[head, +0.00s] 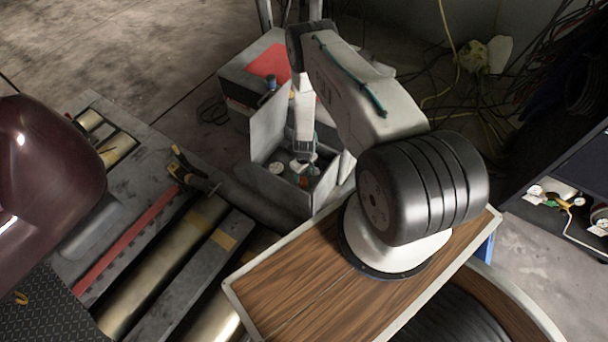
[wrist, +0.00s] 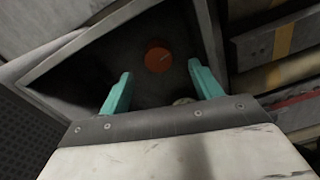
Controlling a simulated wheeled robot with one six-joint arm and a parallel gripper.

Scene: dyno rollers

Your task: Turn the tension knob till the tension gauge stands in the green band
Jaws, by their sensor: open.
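An orange-red round knob (wrist: 158,57) with a pale pointer line sits on the dark panel inside an open grey box. In the wrist view it lies beyond and between the two teal fingers of my gripper (wrist: 160,70), which are spread wide and apart from it. In the head view my gripper (head: 303,160) points down into the box (head: 262,195). A small orange spot (head: 304,181) beside it there looks like the knob. A round white dial (head: 276,168) shows at the box's left; its needle and bands are too small to read. A pale disc (wrist: 185,101) is partly hidden by my gripper.
The box has upright walls and a raised lid close around my gripper. Metal rollers (head: 165,262) and a red strip (head: 128,240) lie to the left. A cabinet with a red top panel (head: 268,62) stands behind. Cables hang at the back right.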

